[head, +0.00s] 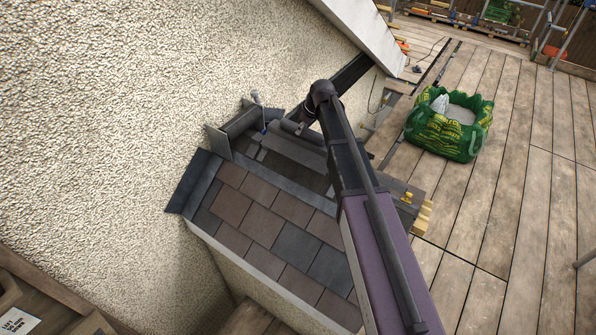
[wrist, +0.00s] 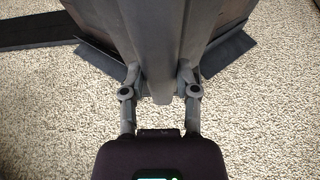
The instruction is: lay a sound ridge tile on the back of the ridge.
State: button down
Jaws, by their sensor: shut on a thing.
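In the wrist view my gripper (wrist: 159,92) is shut on a dark grey ridge tile (wrist: 155,45). Its two fingers lie on either side of the tile's end, and the raised crest runs between them. The tile lies over or just above the roof's ridge; I cannot tell whether it touches. Brown slates (wrist: 88,18) show on both sides of it. In the head view the roof slope (head: 262,225) has brown and grey slates with a grey strip along its top. My arm hides part of the roof there, and my fingers are not clear.
A pebble-dashed wall (head: 130,110) stands close against the roof's end. Dark flashing (wrist: 228,55) lines the joint. A green bag (head: 447,138) stands on the wooden deck (head: 510,170), which is mostly clear at right. A yellow-handled tool (head: 407,197) lies near my arm.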

aim_at(301, 143)
jog(key=shift+w+f+b, duration=0.2)
jog(key=shift+f+b, duration=0.15)
jog(key=shift+f, duration=0.15)
jog(key=shift+a, duration=0.1)
jog(key=shift+f+b, duration=3.1)
jog(key=shift+b, duration=0.05)
jog(key=shift+f, duration=0.1)
jog(key=shift+f+b, duration=1.8)
jog(key=shift+b, duration=0.05)
jog(key=shift+c, duration=1.8)
grip_release()
